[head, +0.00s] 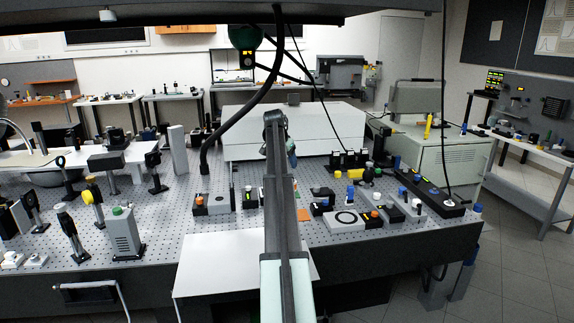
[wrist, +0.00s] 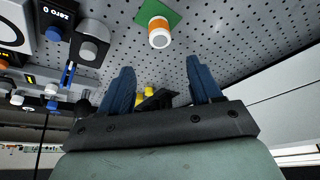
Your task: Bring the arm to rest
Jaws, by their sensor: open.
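My arm reaches away from the camera over the optical table (head: 220,240) in the head view, and its end is in front of the large white box. In the wrist view, my gripper (wrist: 160,80) has two blue fingers held wide apart, with nothing between them. Behind the fingers, a black part and yellow pieces (wrist: 150,90) show, partly hidden. An orange and white cylinder (wrist: 159,32) on a green square lies on the perforated table top, beyond the fingertips and apart from them.
A long white box (head: 290,135) stands at the back. Several small modules with coloured knobs (head: 350,218) crowd the table right of my arm. Mounted optics (head: 72,232) stand at the left. A black hose (head: 245,115) hangs down left of my arm. A white panel (head: 220,265) lies at the front.

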